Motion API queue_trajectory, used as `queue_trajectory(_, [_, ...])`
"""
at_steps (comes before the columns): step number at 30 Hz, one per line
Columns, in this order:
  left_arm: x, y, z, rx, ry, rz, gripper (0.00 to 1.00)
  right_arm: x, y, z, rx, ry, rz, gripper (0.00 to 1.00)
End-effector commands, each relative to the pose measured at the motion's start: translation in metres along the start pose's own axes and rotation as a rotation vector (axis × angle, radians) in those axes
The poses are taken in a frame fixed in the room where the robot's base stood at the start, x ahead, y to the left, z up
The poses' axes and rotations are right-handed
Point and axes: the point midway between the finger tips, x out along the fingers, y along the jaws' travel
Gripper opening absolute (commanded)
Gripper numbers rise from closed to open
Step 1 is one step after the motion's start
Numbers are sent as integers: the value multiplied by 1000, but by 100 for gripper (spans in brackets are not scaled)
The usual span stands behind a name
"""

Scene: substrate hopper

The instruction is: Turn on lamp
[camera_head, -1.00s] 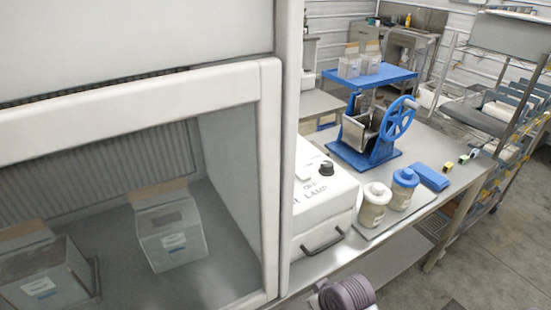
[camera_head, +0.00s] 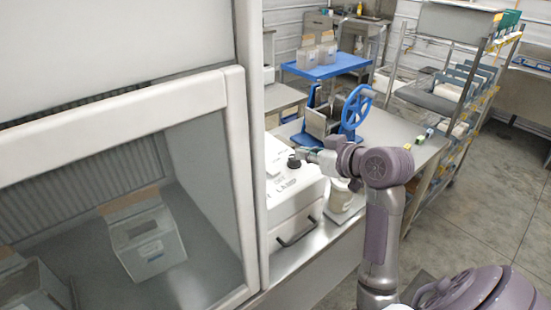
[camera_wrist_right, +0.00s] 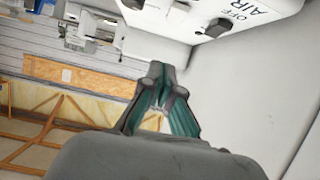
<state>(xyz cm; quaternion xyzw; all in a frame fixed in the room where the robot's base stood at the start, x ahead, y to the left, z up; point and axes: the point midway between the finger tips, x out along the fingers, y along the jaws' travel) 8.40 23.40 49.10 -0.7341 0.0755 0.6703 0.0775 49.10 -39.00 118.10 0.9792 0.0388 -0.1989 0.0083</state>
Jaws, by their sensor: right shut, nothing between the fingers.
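A white box (camera_head: 300,200) labelled LAMP stands right of the cabinet, with a black knob (camera_head: 294,161) on its sloped top. My right gripper (camera_head: 306,154) reaches in from the right, its tips close by the knob; I cannot tell from this view whether they touch it. In the right wrist view the gripper (camera_wrist_right: 157,75) is shut and empty. There a white panel with OFF and AIR lettering and a dark knob (camera_wrist_right: 219,27) shows at the upper right, apart from the fingers. My left gripper is out of view.
A glass-fronted cabinet (camera_head: 240,160) fills the left, with grey boxes (camera_head: 147,245) inside. Behind my right arm are a blue hand-wheel machine (camera_head: 355,108) and a partly hidden jar (camera_head: 340,198) on the metal bench. Shelving (camera_head: 465,90) stands at the right, beside open floor.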

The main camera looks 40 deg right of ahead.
Motion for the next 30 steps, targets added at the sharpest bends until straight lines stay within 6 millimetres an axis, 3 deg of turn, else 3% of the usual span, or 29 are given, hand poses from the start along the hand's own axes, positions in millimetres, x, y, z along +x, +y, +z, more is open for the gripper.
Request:
queue_trajectory(9, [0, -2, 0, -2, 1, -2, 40, 1, 0, 0, 1, 0, 0, 0])
queue_trajectory(14, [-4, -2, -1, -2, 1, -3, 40, 13, 0, -1, 4, -1, -1, 0])
queue_trajectory(27, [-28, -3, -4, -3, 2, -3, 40, 102, -1, -2, 4, -2, -3, 0])
queue_trajectory(30, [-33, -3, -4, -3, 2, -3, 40, 113, -1, 12, 6, -5, -2, 0])
